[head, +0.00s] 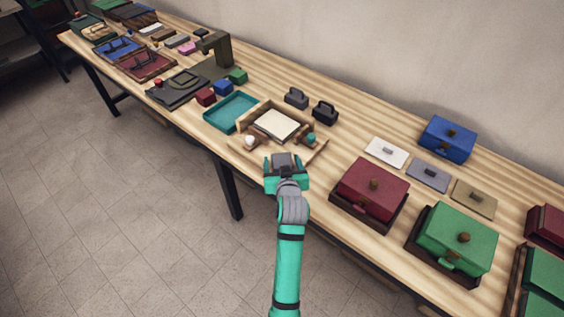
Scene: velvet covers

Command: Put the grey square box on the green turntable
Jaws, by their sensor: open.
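My gripper (286,168) is at the front edge of the long table, just in front of a wooden tray. It is seen from behind and its teal fingers are apart. A grey shape shows between them; I cannot tell whether it is a thing or part of the gripper. I cannot make out a clear grey square box. Two small handled blocks, one grey (296,97) and one dark grey (324,112), stand behind the wooden tray. A flat grey plate with a knob (428,175) lies to the right. I see no clear green turntable.
The wooden tray (249,123) holds a cream pad. A teal tray (231,112) lies left of it. A maroon box (370,192), a green box (456,242) and a blue box (447,139) stand right. Many items crowd the far left. Some bare table (345,143) lies right of the tray.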

